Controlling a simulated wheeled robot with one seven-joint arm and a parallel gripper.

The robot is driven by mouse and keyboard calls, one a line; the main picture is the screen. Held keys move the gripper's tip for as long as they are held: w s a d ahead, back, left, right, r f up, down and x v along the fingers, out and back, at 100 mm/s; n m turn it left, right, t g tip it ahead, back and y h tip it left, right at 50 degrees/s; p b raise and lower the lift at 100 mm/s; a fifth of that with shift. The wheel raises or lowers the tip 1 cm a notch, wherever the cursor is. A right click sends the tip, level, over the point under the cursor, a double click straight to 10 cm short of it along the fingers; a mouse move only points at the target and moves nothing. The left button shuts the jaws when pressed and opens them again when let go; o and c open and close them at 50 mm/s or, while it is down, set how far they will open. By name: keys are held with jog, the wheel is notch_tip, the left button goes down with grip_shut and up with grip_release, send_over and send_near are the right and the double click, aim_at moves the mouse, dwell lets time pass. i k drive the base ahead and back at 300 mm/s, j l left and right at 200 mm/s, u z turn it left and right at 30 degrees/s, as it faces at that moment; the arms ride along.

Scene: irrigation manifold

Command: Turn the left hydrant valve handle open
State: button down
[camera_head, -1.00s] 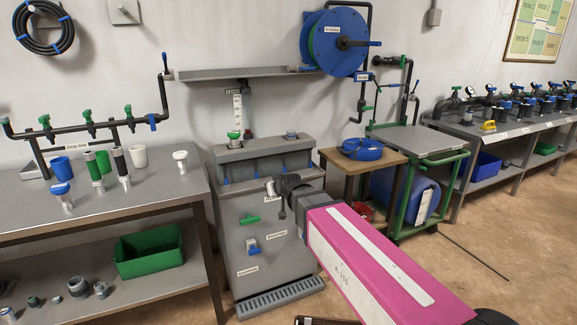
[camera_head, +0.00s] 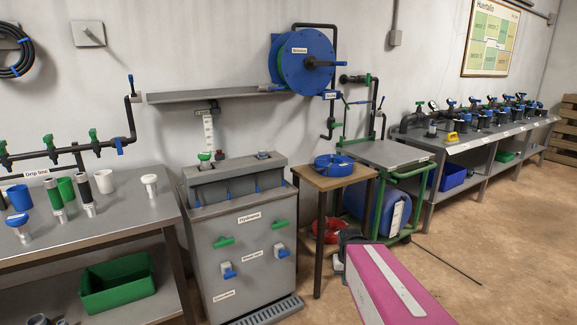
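The grey cabinet labelled "Hydrants" (camera_head: 205,292) stands at centre left. On its front are a left green handle (camera_head: 223,242) and a right green handle (camera_head: 279,224), both lying roughly level. Below them sit a left blue-and-white outlet (camera_head: 228,270) and a right one (camera_head: 281,250). My pink arm comes in from the bottom right. My gripper (camera_head: 350,238) seems to be the dark shape at its far end, right of the cabinet and apart from both handles. Its fingers cannot be made out.
A wooden table (camera_head: 335,182) with a blue coil (camera_head: 334,162) stands right of the cabinet, with a red coil (camera_head: 328,231) low beside it. A green-framed cart (camera_head: 390,153) is beyond. A workbench (camera_head: 120,222) is at left. Floor is clear at right.

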aim_at(222, 243)
jog(key=k+j, duration=0.15)
jog(key=j, duration=0.2)
jog(key=k+j, duration=0.15)
jog(key=j, duration=0.2)
jog(key=k+j, duration=0.15)
jog(key=j, duration=0.2)
jog(key=k+j+z, duration=0.1)
jog(key=j, duration=0.25)
